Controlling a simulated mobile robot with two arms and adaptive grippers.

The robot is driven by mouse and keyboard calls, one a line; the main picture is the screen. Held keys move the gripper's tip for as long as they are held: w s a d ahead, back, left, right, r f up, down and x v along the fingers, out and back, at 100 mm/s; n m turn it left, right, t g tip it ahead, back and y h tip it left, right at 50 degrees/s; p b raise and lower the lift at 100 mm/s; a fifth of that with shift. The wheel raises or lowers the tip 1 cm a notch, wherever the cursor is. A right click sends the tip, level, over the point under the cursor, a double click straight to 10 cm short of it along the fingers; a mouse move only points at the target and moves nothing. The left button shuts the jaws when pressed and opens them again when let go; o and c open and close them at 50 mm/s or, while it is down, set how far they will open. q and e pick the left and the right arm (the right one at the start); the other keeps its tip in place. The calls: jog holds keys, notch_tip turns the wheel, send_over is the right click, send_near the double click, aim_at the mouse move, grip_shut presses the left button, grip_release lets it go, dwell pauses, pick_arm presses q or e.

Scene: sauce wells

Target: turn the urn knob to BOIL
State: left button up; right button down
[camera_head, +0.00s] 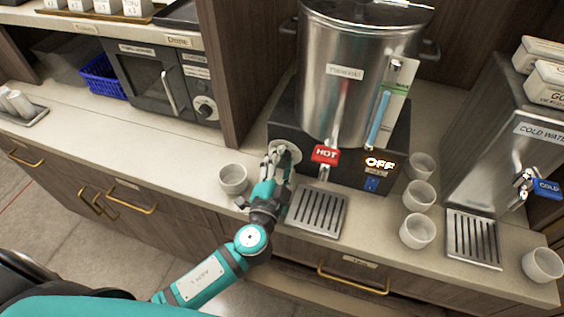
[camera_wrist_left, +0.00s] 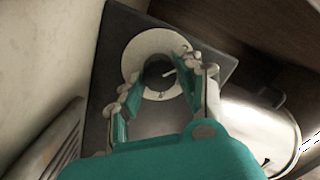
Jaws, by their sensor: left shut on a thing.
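The steel urn (camera_head: 325,95) stands on a dark base (camera_head: 340,172) with a red HOT tap (camera_head: 325,154). A lit sign (camera_head: 380,163) on the base reads OFF. A pale round dial plate (camera_head: 290,150) is on the base's left part, partly behind my left gripper (camera_head: 275,157). In the left wrist view, the dark knob (camera_wrist_left: 158,72) sits in the middle of the pale dial plate (camera_wrist_left: 135,56). My left gripper (camera_wrist_left: 162,84) is shut on the knob, a finger on each side. The dial's lettering is too small to read. My right gripper is not in view.
A white cup (camera_head: 233,179) stands left of my gripper, close to it. A drip tray (camera_head: 317,210) lies in front of the urn. Several cups (camera_head: 417,230) stand to its right, near the cold water dispenser (camera_head: 510,135). A microwave (camera_head: 160,85) is at the left.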

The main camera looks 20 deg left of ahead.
pick_arm(q)
jog(key=m+b, duration=0.1)
jog(key=m, duration=0.1)
jog(key=shift+f+m, duration=0.15)
jog(key=shift+m, duration=0.25)
jog(key=m, duration=0.2)
jog(key=shift+m, duration=0.4)
jog(key=m, duration=0.2)
jog(key=shift+m+b, duration=0.3)
jog(key=shift+m, duration=0.1)
jog(key=m+h, duration=0.1)
jog(key=m, duration=0.3)
jog(key=shift+t, duration=0.3)
jog(key=m+p, duration=0.1)
jog(key=m, duration=0.4)
jog(key=shift+f+m, duration=0.1)
jog(key=shift+m, duration=0.3)
jog(key=m+p, duration=0.1)
jog(key=m, duration=0.2)
jog(key=shift+a+h+p, duration=0.1)
jog(key=shift+h+p, duration=0.2)
jog(key=shift+f+m+p, duration=0.1)
jog(key=shift+m+p, duration=0.2)
jog(key=shift+m, duration=0.7)
jog(key=shift+f, duration=0.1)
